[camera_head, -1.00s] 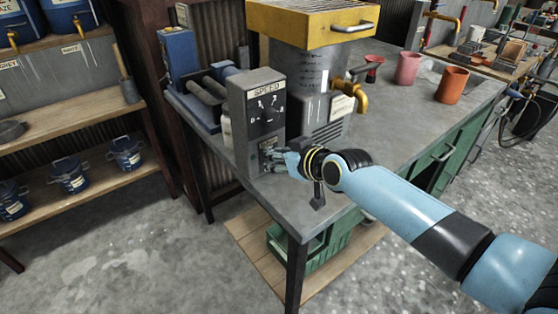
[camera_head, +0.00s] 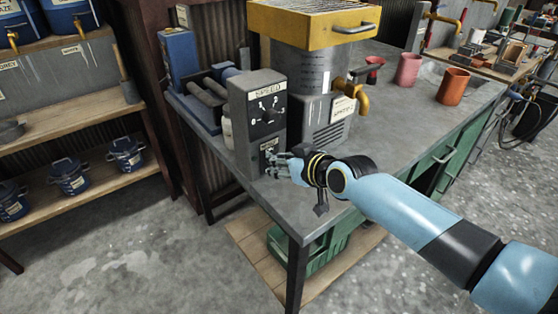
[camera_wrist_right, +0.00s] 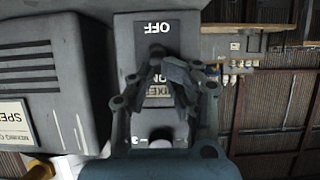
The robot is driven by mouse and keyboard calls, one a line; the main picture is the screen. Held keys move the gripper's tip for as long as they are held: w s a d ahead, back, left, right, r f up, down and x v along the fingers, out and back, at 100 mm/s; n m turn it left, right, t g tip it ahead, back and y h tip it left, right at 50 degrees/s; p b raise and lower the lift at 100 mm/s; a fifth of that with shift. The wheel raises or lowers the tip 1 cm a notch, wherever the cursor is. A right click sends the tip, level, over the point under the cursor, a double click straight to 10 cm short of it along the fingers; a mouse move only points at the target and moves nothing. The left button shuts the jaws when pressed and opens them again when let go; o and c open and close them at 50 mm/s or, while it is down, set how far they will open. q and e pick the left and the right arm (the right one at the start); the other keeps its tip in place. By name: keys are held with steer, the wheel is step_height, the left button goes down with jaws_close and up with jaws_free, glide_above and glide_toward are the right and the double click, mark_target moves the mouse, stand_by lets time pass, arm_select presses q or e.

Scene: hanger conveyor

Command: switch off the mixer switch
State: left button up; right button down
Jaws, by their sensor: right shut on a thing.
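The mixer control box (camera_head: 257,120) is a grey upright box with a SPEED dial, standing at the near left corner of the metal table. Its switch panel (camera_wrist_right: 135,30) fills the middle of the right wrist view, with OFF and ON labels and a partly covered name label. A dark rounded switch lever (camera_wrist_right: 157,50) sticks out between OFF and ON. My right gripper (camera_head: 273,162) is at the lower front of the box. In the wrist view my right gripper (camera_wrist_right: 164,65) has its fingertips closed together at the lever, partly hiding it. My left gripper is out of view.
The mixer (camera_head: 305,70) with a yellow top and brass tap stands right behind the box. A pink cup (camera_head: 408,69) and an orange cup (camera_head: 452,86) stand farther right. Shelves with blue buckets (camera_head: 70,176) are at the left. The table's near edge is close to my wrist.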

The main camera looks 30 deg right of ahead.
steer(key=s, duration=0.1)
steer(key=s+p, duration=0.1)
steer(key=s+d+r, duration=0.1)
steer(key=shift+s+p, duration=0.3)
steer(key=shift+f+p+v, duration=0.25)
steer(key=shift+p+v, duration=0.4)
steer(key=shift+v, duration=0.7)
steer(key=shift+s+a, duration=0.15)
steer(key=shift+a, duration=0.05)
